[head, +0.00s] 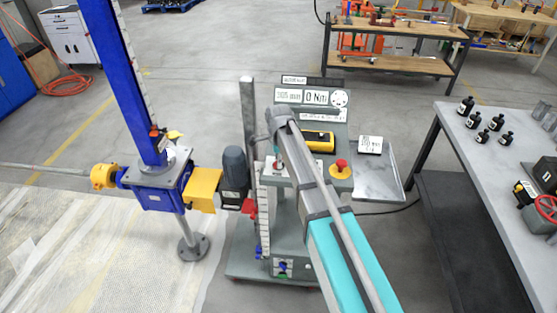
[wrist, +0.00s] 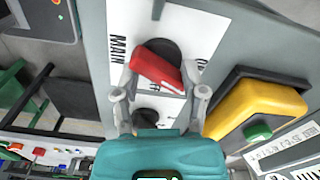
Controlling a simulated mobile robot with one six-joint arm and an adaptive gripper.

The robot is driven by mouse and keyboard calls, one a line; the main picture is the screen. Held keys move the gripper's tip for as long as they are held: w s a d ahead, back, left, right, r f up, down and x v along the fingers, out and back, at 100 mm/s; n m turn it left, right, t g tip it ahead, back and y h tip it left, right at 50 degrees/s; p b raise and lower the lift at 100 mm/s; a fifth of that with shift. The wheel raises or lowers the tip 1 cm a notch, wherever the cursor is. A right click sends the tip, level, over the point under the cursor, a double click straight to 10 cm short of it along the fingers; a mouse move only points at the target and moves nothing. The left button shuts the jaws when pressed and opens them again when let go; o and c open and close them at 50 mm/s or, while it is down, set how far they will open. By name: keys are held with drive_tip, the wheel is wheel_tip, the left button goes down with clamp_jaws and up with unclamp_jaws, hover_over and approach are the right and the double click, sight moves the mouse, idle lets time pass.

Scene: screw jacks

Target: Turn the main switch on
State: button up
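The main switch has a red handle (wrist: 157,70) on a round black base, set on a white plate (wrist: 118,38) lettered "MAIN". The handle sits slanted in the wrist view. My gripper (wrist: 161,78) has its fingers spread, one on each side of the red handle; whether either finger touches it I cannot tell. A second black knob (wrist: 146,115) shows partly below the handle, half hidden by my gripper. In the head view my own arm covers most of the switch area on the grey control stand (head: 330,131).
A yellow box with a green button (wrist: 258,131) is close right of my gripper. The stand also carries a red emergency button (head: 341,166) and displays (head: 303,97). A blue screw jack (head: 160,185) stands left; a workbench (head: 480,150) is right.

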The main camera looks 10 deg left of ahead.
drive_tip(key=m, duration=0.2)
drive_tip(key=shift+m, duration=0.3)
drive_tip(key=shift+r, duration=0.2)
wheel_tip(320, 180, up, 14)
drive_tip(key=p, duration=1.4)
drive_tip(key=s+d+f+n+b, duration=0.2)
drive_tip(key=d+f+b, duration=0.1)
drive_tip(key=d, duration=0.1)
drive_tip(key=s+d+f+n+b, duration=0.2)
drive_tip(key=d+f+b, duration=0.1)
drive_tip(key=d+f, duration=0.1)
drive_tip(key=s+d+f+n+b, duration=0.2)
drive_tip(key=s+d+f+b, duration=0.1)
drive_tip(key=d+b, duration=0.1)
drive_tip(key=shift+d+f+n, duration=0.2)
drive_tip(key=shift+f+n, duration=0.05)
drive_tip(key=shift+n, duration=0.05)
drive_tip(key=s+d+f+n+b, duration=0.9)
drive_tip(key=s+d+f+b, duration=0.2)
drive_tip(key=d+b, duration=0.1)
drive_tip(key=shift+s+f, duration=0.2)
drive_tip(key=shift+f, duration=0.2)
